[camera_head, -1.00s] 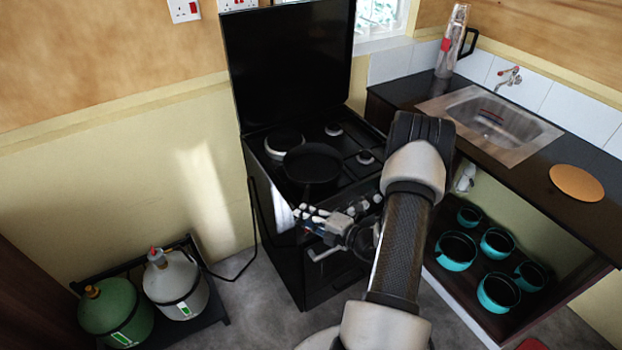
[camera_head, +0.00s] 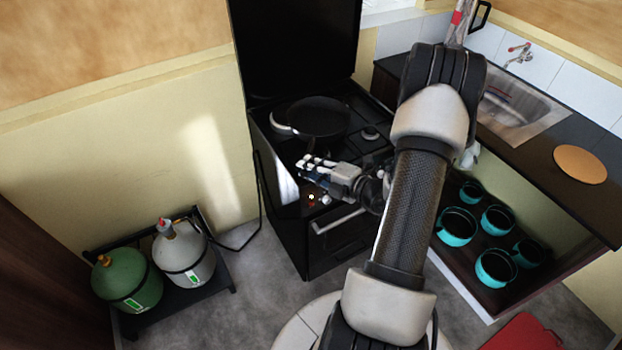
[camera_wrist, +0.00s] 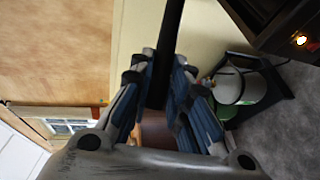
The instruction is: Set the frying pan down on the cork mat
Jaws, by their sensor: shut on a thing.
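The black frying pan (camera_head: 318,117) shows in the head view, level or nearly so, above the hob of the black cooker. My gripper (camera_head: 318,172) is in front of the pan, at the cooker's front edge. In the wrist view my gripper (camera_wrist: 160,85) is shut on the pan's dark handle (camera_wrist: 172,35), which runs up between the fingers. The pan's bowl is out of the wrist view. The cork mat (camera_head: 579,164) is a round tan disc lying bare on the dark worktop at the right, well away from the pan.
The cooker's raised black lid (camera_head: 295,45) stands behind the pan. A sink (camera_head: 510,108) lies left of the mat. Several teal pots (camera_head: 458,226) sit on the shelf below the worktop.

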